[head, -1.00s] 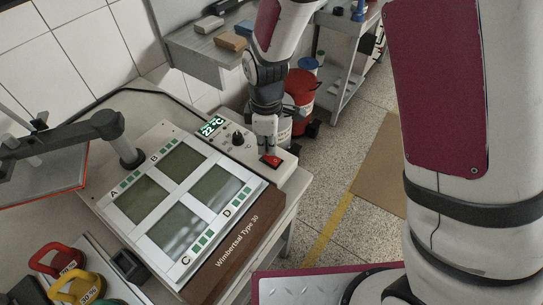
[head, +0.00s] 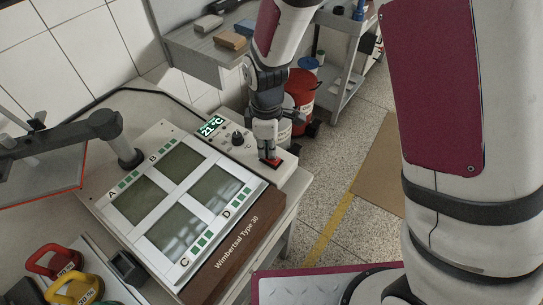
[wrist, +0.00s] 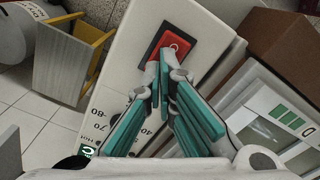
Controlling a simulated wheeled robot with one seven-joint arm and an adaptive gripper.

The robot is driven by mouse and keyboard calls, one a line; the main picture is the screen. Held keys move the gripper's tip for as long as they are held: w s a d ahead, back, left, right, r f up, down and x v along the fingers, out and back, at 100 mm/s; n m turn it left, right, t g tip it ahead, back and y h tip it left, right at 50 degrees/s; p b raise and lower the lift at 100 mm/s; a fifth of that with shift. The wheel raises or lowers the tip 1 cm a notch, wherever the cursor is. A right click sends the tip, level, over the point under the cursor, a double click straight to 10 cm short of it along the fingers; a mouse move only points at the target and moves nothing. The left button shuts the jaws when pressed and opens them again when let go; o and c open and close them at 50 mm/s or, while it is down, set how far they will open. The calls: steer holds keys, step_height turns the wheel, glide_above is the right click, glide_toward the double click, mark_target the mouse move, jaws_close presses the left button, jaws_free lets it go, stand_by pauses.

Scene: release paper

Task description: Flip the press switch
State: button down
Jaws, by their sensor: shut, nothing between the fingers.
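The press switch (head: 271,163) is a red rocker in a dark frame on the right end of the white control panel, beside the black knob (head: 238,139). In the wrist view the red switch (wrist: 177,46) shows a round "O" mark. My gripper (head: 269,158) points down at the switch from above. In the wrist view my gripper's fingertips (wrist: 163,72) are together with nothing between them. They are over the lower edge of the switch and seem to touch it, partly hiding it. The display (head: 211,126) reads about 21 °C.
The machine's glass plates (head: 180,161) lie left of the switch, and a jointed arm with a panel (head: 103,124) stands further left. Red and yellow handled weights (head: 54,259) are at the lower left. Open floor lies to the right.

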steer(key=shift+r+p, duration=1.4)
steer(key=shift+r, duration=2)
steer(key=shift+r, duration=0.1)
